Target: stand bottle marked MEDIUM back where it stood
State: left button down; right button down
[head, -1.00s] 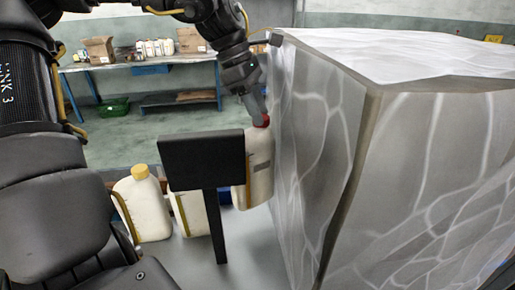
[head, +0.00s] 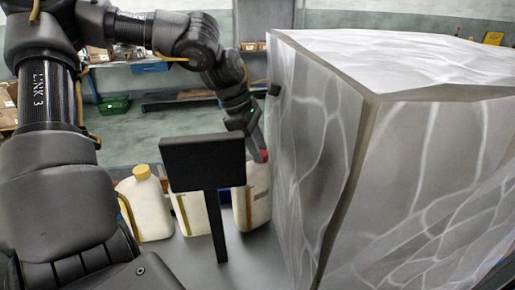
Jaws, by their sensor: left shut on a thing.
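My left gripper (head: 259,150) is shut on the red cap of a white bottle (head: 259,203). The bottle is upright, between the black panel and the big grey block. Its base is at or just above the grey surface; I cannot tell which. No MEDIUM marking is readable. A white bottle with a yellow cap (head: 150,208) stands at the left. Another white bottle (head: 191,214) stands between them, its top hidden behind the panel. My right gripper is not in view.
A black panel on a post (head: 203,163) stands in front of the bottles. A large grey block with pale veins (head: 321,150) fills the right side, close to the held bottle. A green bin (head: 114,106) lies on the floor behind. Bare grey surface (head: 255,258) shows in front.

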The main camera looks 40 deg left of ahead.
pick_arm(q)
jog(key=shift+w+f, duration=0.1)
jog(key=shift+f, duration=0.55)
jog(key=c, duration=1)
grip_release()
jog(key=b+v, duration=0.1)
jog(key=v, duration=1.1)
